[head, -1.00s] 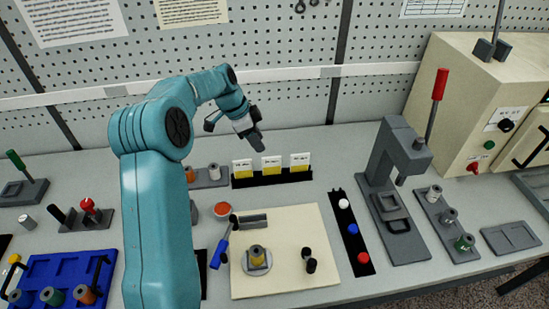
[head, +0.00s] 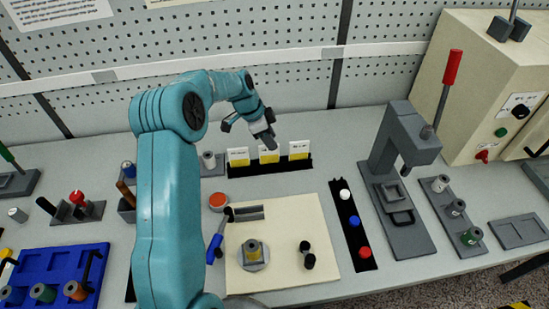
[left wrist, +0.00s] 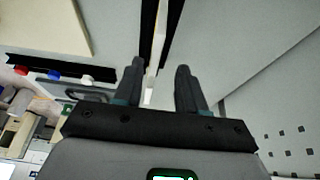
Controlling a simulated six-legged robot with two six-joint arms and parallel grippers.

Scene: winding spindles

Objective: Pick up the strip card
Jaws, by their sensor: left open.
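Three strip cards, white above and yellow below, stand upright in a black rack (head: 283,167) at the back of the bench: a left card (head: 238,157), a middle card (head: 268,156) and a right card (head: 299,150). Which one the task means cannot be told. My left gripper (head: 268,143) points down just above the middle card. In the left wrist view my left gripper (left wrist: 158,68) is open, with a pale card edge (left wrist: 151,82) showing between its fingers. I cannot tell whether they touch it. My right gripper is not in view.
A cream board (head: 285,275) with a spool and small black parts lies in front of the rack. A black strip with coloured knobs (head: 354,221) and a grey press (head: 402,165) stand to the right. A pegboard wall rises behind.

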